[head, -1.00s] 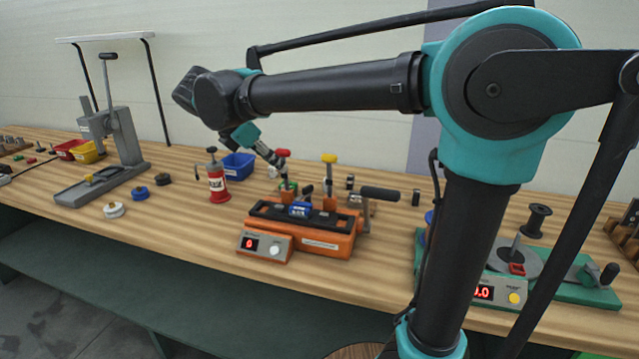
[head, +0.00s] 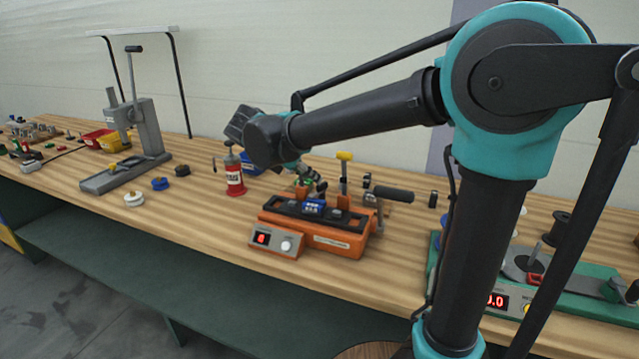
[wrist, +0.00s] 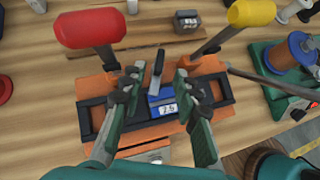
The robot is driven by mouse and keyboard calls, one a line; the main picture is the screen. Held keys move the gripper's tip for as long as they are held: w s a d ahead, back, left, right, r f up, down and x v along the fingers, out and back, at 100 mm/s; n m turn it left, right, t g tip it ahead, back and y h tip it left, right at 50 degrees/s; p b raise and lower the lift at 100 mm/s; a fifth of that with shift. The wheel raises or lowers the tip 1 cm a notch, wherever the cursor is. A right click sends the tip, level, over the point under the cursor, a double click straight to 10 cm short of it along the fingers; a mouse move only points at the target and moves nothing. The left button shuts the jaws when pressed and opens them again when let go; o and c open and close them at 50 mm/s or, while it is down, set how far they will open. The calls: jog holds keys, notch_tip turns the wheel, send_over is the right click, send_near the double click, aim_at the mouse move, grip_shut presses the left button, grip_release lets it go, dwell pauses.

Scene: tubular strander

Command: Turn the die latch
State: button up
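The orange machine (head: 335,240) stands on the bench with a black frame (wrist: 90,118) on top. A small dark upright lever (wrist: 157,68), which looks like the die latch, rises by the block. My gripper (wrist: 156,80) is open, one finger on each side of the lever, with gaps showing; I cannot tell any contact.
A red-knobbed lever (wrist: 90,28) and a yellow-knobbed lever (wrist: 250,12) flank my gripper closely. A black-handled lever (head: 385,193) is at the machine's right. A green-based machine (head: 560,275) is at right. Bench front is clear.

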aim_at(318, 190)
jog(key=x, duration=0.5)
jog(key=shift+w+d+f, duration=0.2)
jog(key=shift+f, duration=0.1)
grip_shut()
